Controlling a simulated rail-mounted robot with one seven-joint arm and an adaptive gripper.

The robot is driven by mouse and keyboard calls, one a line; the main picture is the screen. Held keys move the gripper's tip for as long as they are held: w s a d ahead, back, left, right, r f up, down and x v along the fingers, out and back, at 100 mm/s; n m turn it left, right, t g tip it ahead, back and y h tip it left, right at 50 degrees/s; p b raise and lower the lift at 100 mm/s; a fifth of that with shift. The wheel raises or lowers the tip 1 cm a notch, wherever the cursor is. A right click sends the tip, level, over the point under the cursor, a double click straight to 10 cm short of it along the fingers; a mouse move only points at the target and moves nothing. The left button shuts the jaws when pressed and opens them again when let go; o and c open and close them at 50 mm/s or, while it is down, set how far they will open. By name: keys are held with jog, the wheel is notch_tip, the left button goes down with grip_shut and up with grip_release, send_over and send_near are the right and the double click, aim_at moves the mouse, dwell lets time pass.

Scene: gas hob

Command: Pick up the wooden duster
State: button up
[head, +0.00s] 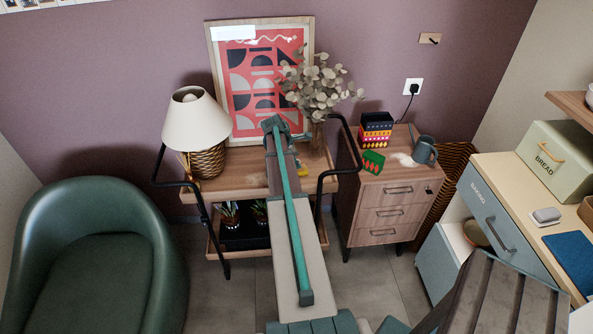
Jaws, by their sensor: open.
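I cannot make out a wooden duster for certain in the head view. A small pale grey block (546,215) lies on the cream counter at the right, but I cannot tell what it is. A whitish patch (403,160) lies on top of the wooden drawer cabinet, also unclear. My arm (313,235) reaches up the middle of the picture over the wooden cart. My gripper's fingers cannot be made out; the arm hides what is behind it.
The wooden cart (240,183) carries a lamp (194,122). The drawer cabinet (392,200) holds patterned boxes (375,130), a green-and-red block (373,162) and a grey mug (424,151). A green armchair (95,260) stands left. A bread bin (560,158) and blue mat (573,262) are at right.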

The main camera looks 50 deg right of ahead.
jog(key=shift+p+x, duration=0.95)
jog(key=shift+x, duration=1.65)
jog(key=shift+w, duration=0.1)
grip_shut()
